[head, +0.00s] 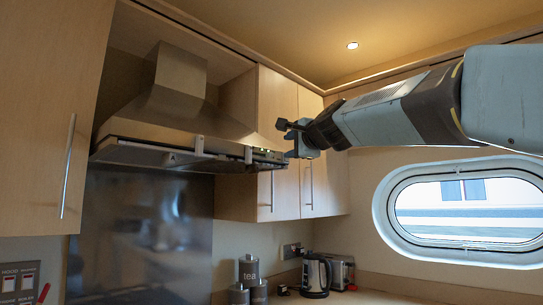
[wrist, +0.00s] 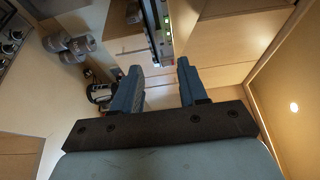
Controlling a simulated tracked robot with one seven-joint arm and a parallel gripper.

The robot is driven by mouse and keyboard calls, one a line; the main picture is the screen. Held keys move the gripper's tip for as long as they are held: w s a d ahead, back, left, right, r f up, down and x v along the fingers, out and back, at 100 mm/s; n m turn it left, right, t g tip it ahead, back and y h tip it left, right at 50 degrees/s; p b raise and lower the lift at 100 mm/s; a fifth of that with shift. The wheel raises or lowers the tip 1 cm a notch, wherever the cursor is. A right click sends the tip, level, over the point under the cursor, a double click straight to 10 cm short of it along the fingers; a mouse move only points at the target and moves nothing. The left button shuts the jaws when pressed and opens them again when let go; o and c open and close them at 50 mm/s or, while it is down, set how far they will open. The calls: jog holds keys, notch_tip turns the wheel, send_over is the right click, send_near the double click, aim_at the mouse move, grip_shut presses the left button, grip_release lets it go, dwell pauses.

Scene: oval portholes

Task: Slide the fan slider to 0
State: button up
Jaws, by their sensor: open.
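The range hood (head: 180,110) is a brushed metal pyramid between wall cabinets. Its front edge carries a dark control strip (head: 268,154) with small lit spots at its right end. The strip also shows in the wrist view (wrist: 154,32), with greenish lights along it. My gripper (head: 287,138) is open and empty, just right of the strip's right end. Both fingers show in the wrist view (wrist: 158,72), apart from the strip.
Wall cabinets (head: 279,190) with bar handles flank the hood, and another cabinet door (head: 60,110) is at the left. Below are a kettle (head: 316,275), canisters (head: 249,270) and a toaster (head: 341,271). An oval porthole (head: 384,225) is at the right.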

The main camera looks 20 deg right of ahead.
aim_at(270, 156)
jog(key=w, duration=0.4)
jog(key=w+a, duration=0.1)
jog(key=w, duration=0.4)
jog(key=w+a, duration=0.1)
jog(key=w, duration=0.3)
jog(key=shift+w+f, duration=0.15)
jog(key=shift+w, duration=0.05)
jog(key=shift+c, duration=0.2)
grip_shut()
